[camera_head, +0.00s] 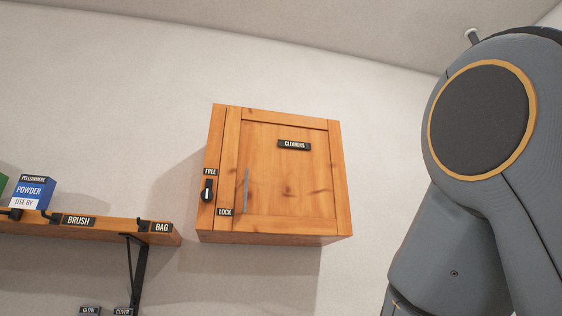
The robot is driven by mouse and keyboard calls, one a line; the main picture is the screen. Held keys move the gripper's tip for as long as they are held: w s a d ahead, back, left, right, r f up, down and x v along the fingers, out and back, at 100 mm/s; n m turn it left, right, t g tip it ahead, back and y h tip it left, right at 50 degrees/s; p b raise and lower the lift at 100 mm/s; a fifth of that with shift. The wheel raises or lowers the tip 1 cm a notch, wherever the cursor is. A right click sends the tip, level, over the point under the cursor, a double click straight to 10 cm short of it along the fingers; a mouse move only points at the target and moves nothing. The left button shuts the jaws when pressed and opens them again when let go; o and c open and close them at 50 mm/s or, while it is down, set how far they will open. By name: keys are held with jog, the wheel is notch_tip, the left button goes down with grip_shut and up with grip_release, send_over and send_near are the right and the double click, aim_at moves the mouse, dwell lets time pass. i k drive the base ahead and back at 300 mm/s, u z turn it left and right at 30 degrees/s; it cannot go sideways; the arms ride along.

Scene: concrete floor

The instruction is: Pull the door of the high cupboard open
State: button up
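The high cupboard (226,115) is a wooden box on the wall, in the middle of the head view. Its door (290,185) is shut and carries a dark label reading CLEANERS (294,145). A thin grey upright handle (246,188) is on the door's left side. A black knob (207,191) sits on the frame left of the door, between labels FREE (210,172) above and LOCK (225,212) below. The knob's narrow part points up, towards FREE. My gripper is out of view; only my grey arm shows at the right, apart from the cupboard in the picture.
A wooden shelf (110,231) with labels BRUSH (78,220) and BAG (161,227) is at the lower left, on a black bracket (138,270). A blue and white POWDER box (34,193) stands on it. The wall right of the cupboard is bare.

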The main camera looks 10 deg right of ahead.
aim_at(286, 174)
jog(key=z, duration=2.1)
jog(key=k, duration=0.7)
jog(key=u, duration=1.1)
jog(key=i, duration=0.5)
jog(key=z, duration=0.05)
